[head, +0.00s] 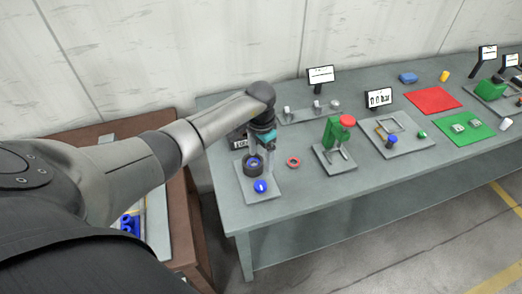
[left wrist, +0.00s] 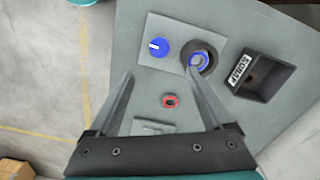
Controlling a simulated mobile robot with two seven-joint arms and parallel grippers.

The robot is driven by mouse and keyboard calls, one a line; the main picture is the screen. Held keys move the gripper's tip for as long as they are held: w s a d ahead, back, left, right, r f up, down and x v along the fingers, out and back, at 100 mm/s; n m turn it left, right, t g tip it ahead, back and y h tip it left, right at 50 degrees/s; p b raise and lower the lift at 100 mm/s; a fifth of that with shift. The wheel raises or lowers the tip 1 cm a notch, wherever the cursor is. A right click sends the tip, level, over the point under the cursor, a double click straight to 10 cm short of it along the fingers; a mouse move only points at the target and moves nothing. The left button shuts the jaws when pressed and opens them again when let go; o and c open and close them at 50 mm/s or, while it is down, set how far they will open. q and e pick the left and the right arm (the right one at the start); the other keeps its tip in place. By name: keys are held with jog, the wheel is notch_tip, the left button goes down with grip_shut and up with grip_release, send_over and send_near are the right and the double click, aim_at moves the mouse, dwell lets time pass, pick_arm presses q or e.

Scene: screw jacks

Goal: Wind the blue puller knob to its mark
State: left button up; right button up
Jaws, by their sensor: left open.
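The blue knob (head: 260,186) sits at the front of a light grey plate (head: 270,194) on the left end of the table. In the left wrist view the blue knob (left wrist: 159,47) shows a short white line pointing left; I cannot make out a mark on the plate. Behind it on the plate is a dark round part with a blue ring inside (left wrist: 200,60). My left gripper (head: 262,153) is open and empty above the plate. In the left wrist view its fingertips (left wrist: 159,74) stand apart, with the knob beyond and between them. My right gripper is not in view.
A red ring (head: 293,162) lies just right of the plate. A black scrap bin (left wrist: 265,78) stands beside the dark round part. A green device with a red knob (head: 338,135) and a framed plate (head: 395,135) stand farther right. The front table edge is clear.

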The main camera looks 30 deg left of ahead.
pick_arm(q)
jog(key=shift+r, duration=1.05)
